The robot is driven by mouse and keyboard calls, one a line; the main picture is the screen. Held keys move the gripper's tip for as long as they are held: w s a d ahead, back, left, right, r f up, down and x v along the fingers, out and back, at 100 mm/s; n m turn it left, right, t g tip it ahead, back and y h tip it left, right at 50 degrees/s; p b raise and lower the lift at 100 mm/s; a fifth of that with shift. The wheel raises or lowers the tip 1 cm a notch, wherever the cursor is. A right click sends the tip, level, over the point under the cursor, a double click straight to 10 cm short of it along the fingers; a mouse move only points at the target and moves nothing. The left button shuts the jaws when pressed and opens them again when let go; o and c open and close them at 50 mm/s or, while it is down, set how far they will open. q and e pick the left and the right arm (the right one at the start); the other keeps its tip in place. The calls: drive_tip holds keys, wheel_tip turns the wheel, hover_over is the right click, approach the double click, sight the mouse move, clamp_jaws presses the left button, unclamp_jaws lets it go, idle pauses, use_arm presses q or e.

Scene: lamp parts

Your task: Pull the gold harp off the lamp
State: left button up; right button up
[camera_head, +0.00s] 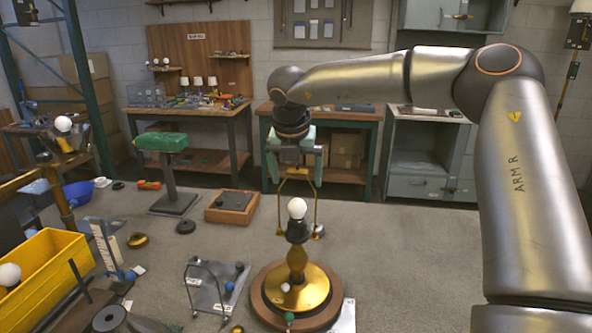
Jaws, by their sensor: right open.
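The lamp (296,272) stands upright on a round wooden board (262,308), with a brass base, a dark socket (298,230) and a white bulb (297,208). The gold harp (315,212) rises on both sides of the bulb, its lower ends beside the socket. My right gripper (297,172) points down directly above the bulb, at the top of the harp. Its green-padded fingers are apart, one on each side; I cannot tell whether they touch the harp. The harp's top is partly hidden by the gripper.
A wire rack on a plate (218,290) stands left of the lamp. A wooden tray (231,207) and a green-topped stand (175,190) are behind it. A yellow bin (50,262) is at far left. The bench is clear right of the lamp, under my right arm.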

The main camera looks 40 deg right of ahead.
drive_tip(key=c, duration=1.4)
drive_tip(key=shift+r+p, duration=0.35)
drive_tip(key=shift+r, duration=0.55)
clamp_jaws()
drive_tip(key=o, duration=1.3)
unclamp_jaws()
drive_tip(key=shift+f, duration=0.1)
drive_tip(key=b+v, duration=0.1)
drive_tip(key=v, duration=1.1)
drive_tip(key=shift+a+r, duration=0.1)
drive_tip(key=shift+r, duration=0.15)
